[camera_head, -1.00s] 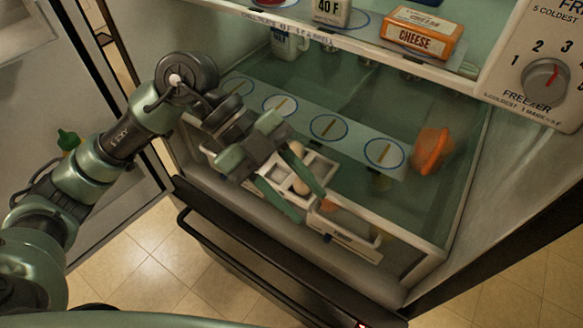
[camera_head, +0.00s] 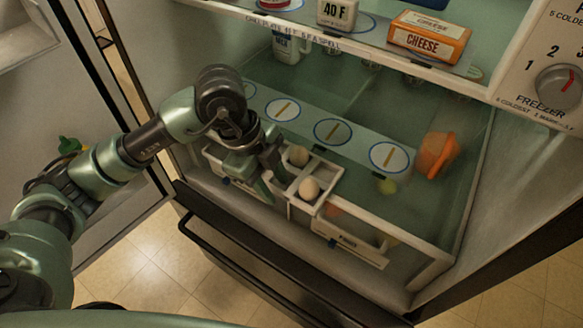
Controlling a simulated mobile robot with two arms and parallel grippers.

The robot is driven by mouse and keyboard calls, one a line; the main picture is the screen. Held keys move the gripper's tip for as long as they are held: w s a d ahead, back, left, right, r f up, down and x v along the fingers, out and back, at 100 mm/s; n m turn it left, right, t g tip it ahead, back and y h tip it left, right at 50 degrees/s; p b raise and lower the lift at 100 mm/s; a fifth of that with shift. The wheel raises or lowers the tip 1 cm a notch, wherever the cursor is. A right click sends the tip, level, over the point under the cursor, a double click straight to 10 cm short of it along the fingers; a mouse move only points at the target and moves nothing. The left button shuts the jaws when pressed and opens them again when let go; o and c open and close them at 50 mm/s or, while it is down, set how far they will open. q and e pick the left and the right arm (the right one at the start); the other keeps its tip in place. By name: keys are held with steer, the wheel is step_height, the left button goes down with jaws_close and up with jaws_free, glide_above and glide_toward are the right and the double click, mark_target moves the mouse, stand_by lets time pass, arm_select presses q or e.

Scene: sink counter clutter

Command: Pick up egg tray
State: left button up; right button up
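The egg tray (camera_head: 301,208) is a small white tray with dividers, at the front of the fridge's lower compartment. It holds pale brown eggs; two show, one nearer (camera_head: 309,188) and one farther back (camera_head: 298,156). My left gripper (camera_head: 272,184) points down at the left part of the tray, left of the eggs. Its fingers look apart, and it covers the tray's left end. I cannot tell whether the fingers touch the tray. My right gripper is not in view.
A white bin (camera_head: 348,244) sits at the compartment front, right of the tray. An orange item (camera_head: 436,154) is at the right. The shelf above holds a cheese box (camera_head: 428,36) and a 40 F container (camera_head: 338,14). A drawer handle (camera_head: 240,262) runs below.

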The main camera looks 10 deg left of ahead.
arm_select(q)
jaws_close()
steer(key=shift+r, duration=0.1)
stand_by(0.3)
